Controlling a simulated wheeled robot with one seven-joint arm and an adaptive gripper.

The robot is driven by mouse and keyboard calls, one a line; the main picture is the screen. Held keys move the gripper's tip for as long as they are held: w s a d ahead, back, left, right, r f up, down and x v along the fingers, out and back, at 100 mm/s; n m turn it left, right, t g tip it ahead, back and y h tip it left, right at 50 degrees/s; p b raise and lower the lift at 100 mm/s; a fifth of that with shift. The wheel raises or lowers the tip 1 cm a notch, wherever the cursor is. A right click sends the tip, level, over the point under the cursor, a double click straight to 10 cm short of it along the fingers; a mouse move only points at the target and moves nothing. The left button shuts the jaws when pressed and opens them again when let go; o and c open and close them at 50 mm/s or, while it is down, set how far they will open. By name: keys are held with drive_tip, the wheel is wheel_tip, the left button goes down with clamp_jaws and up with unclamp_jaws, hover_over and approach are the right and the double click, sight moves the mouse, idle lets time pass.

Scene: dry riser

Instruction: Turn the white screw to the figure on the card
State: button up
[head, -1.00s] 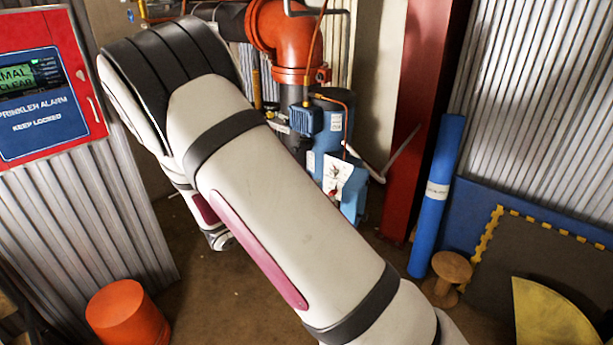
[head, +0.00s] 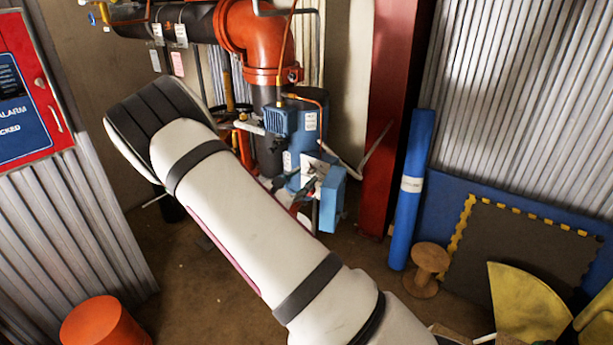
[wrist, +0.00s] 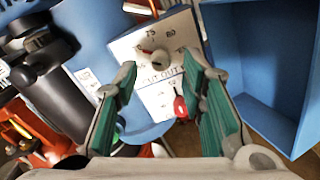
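In the wrist view a white plate with a round dial bears figures, among them 75 and 80, and the words "CUT OUT". A pale screw (wrist: 160,57) sits at the dial's middle, with a red mark beside it; its exact setting is too small to read. The plate also shows in the head view (head: 318,168). A white card (wrist: 158,98) with small print I cannot read lies below the dial. My gripper (wrist: 159,72) is open and empty, its green-padded fingers either side of the dial's lower part, apart from the screw. In the head view I cannot make it out clearly.
A red lever or tag (wrist: 180,106) hangs near the right finger. An open blue box or cover (wrist: 265,70) is close on the right. Dark pipework (wrist: 45,65) crowds the left. A red column (head: 388,130) and blue roll (head: 412,190) stand right of the unit.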

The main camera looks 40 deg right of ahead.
sight(312, 172)
drive_tip(key=shift+x, duration=1.35)
drive_tip(key=shift+c, duration=0.2)
clamp_jaws()
drive_tip(key=n+p, duration=0.1)
drive_tip(key=n, duration=0.3)
drive_tip(key=shift+n, duration=0.4)
drive_tip(key=shift+n+p, duration=0.7)
drive_tip(key=shift+n, duration=1.9)
